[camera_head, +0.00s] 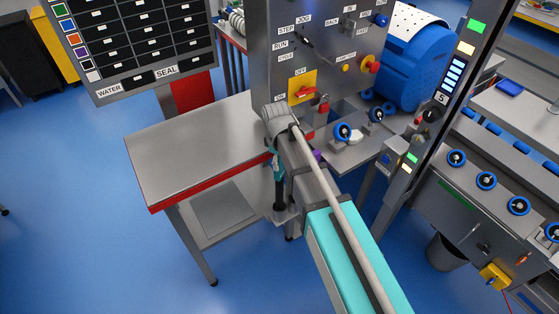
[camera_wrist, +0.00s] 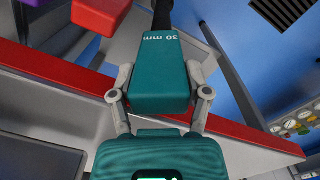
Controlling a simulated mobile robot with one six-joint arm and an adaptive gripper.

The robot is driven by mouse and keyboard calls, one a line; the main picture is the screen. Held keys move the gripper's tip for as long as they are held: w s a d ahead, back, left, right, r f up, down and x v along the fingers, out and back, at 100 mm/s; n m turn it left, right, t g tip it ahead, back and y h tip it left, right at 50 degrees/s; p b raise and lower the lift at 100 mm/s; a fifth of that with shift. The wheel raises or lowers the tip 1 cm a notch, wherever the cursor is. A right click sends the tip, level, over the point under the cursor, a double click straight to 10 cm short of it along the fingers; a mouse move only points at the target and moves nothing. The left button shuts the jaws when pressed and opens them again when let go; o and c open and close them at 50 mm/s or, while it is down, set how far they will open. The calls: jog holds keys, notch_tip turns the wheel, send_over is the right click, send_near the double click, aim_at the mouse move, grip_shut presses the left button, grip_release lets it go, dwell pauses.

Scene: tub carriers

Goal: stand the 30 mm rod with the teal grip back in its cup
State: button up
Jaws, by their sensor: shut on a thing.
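The rod has a teal grip marked "30 mm" (camera_wrist: 160,65) and a dark shaft (camera_wrist: 162,14). My gripper (camera_wrist: 164,88) is shut on the teal grip, with one finger on each side. In the head view a bit of the teal grip (camera_head: 276,166) shows under my wrist, and the dark shaft (camera_head: 280,193) points down beside the table's red edge. A small grey piece (camera_head: 287,215) shows at the shaft's lower end. I cannot tell whether it is the cup or whether the shaft touches it. My arm hides much of this spot.
The steel table (camera_head: 190,145) with a red edge is bare on its left, with a lower shelf (camera_head: 215,213) under it. A control panel (camera_head: 320,60) stands behind. A purple piece (camera_head: 317,156) sits close beside my arm. Blue-ringed knobs (camera_head: 343,132) lie to the right.

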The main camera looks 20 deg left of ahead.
aim_at(280, 172)
jog(key=shift+f+b, duration=2.55)
jog(key=shift+f, duration=0.2)
jog(key=o, duration=1.2)
jog(key=shift+r, duration=0.15)
notch_tip(280, 172, up, 14)
jog(key=p, duration=1.4)
jog(key=shift+f, duration=0.2)
